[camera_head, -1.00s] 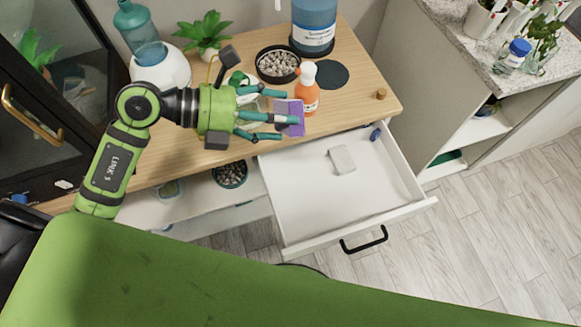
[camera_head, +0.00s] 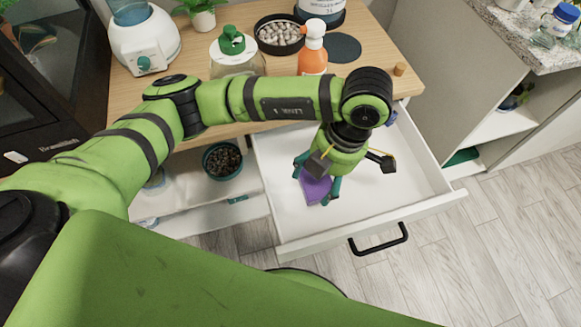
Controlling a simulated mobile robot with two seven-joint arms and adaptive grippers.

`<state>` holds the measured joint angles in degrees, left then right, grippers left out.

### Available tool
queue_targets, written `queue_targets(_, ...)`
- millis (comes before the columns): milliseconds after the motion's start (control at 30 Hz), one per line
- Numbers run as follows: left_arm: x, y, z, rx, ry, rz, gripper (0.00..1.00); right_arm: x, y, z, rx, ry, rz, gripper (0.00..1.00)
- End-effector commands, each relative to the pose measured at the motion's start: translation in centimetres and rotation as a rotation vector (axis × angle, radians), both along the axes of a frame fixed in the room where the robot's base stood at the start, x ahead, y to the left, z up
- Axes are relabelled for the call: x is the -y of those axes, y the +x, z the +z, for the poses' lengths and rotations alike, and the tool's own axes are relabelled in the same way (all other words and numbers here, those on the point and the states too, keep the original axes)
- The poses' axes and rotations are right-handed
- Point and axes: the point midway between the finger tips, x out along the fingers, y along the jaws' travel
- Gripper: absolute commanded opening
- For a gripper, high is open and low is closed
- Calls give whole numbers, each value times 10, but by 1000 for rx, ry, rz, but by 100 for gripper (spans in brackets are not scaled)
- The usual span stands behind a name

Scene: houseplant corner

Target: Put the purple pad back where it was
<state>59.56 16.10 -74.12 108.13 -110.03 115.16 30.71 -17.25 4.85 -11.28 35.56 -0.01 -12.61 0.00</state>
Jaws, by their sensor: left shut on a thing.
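The purple pad (camera_head: 313,188) is held between the teal fingers of my left gripper (camera_head: 322,182). The gripper points down inside the outline of the open white drawer (camera_head: 385,195), over its left-middle part. I cannot tell whether the pad touches the drawer floor. The gripper and wrist hide part of the drawer's inside, and the light grey block seen there before is hidden. My right gripper is not in view.
An orange spray bottle (camera_head: 313,53), a glass jar with a green lid (camera_head: 234,50) and a bowl of pebbles (camera_head: 278,35) stand on the wooden top. A dark pot (camera_head: 222,160) sits left of the drawer. The drawer's right part looks clear.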

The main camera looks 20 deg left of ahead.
Motion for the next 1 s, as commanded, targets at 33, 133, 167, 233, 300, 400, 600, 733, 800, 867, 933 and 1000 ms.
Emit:
queue_targets(33, -6, 5, -5, 1, 8, 3, 47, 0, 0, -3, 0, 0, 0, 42)
queue_targets(133, -18, 16, -14, -4, 12, 5, 47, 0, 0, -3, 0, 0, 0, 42)
queue_targets(167, -22, 21, -18, -3, 11, 6, 47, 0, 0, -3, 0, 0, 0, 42)
queue_targets(233, -33, 33, -28, -5, 10, 7, 47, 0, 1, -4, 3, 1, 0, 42)
queue_targets(300, -45, 45, -36, -4, 11, 8, 47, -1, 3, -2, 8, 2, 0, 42)
queue_targets(400, -59, 62, -49, -4, 10, 6, 47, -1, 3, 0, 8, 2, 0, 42)
queue_targets(600, -77, 83, -67, -2, 7, 1, 47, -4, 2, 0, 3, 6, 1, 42)
queue_targets(733, -80, 86, -72, -2, 7, -1, 47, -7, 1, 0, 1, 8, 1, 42)
queue_targets(800, -80, 86, -78, -4, 5, -2, 47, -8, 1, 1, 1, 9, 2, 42)
queue_targets(867, -80, 85, -86, -5, 6, -2, 47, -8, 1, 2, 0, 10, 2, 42)
queue_targets(933, -79, 85, -97, -5, 5, -2, 46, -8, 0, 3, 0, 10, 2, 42)
queue_targets(1000, -79, 85, -106, -4, 6, -2, 46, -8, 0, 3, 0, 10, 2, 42)
